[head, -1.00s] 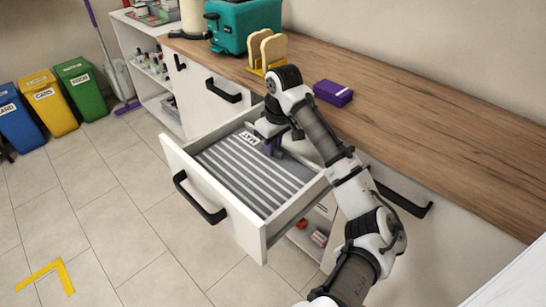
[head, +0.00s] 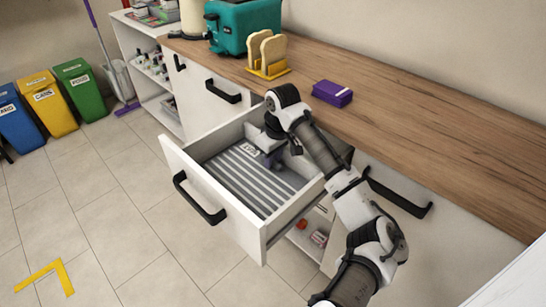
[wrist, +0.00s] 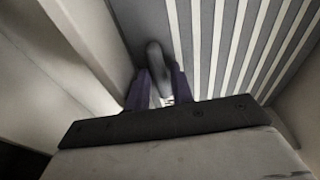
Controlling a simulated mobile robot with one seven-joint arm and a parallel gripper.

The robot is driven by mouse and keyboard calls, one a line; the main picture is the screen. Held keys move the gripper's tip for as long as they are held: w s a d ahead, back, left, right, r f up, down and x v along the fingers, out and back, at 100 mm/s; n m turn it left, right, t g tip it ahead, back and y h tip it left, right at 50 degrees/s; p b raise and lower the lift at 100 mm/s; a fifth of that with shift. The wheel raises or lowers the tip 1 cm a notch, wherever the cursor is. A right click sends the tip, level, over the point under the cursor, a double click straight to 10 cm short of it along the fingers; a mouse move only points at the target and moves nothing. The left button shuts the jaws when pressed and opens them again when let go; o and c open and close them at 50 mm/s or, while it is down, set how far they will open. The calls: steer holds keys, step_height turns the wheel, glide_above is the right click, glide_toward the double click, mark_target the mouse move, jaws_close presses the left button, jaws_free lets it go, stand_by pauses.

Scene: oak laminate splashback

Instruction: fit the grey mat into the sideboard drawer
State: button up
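The grey mat (head: 262,177) with pale stripes and a white label lies low inside the open sideboard drawer (head: 219,219), within its walls. It looks roughly level; whether all its edges touch the floor cannot be told. In the wrist view the striped mat (wrist: 235,45) runs beside a pale drawer wall. My gripper (head: 270,160) reaches down into the drawer at the mat's back part. Its purple fingers (wrist: 158,88) stand on either side of a dark grey upright grip on the mat and appear shut on it. My wrist hides the mat's back right corner.
The wooden worktop (head: 400,125) behind holds a purple box (head: 332,93), a yellow rack with bread slices (head: 268,68) and a teal toaster (head: 243,28). A black drawer handle (head: 198,200) juts out in front. The floor before the drawer is clear.

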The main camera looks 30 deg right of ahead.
steer(key=shift+r, duration=0.1)
step_height(320, 180, up, 12)
steer(key=s, duration=0.1)
steer(key=shift+s+d, duration=0.35)
stand_by(0.4)
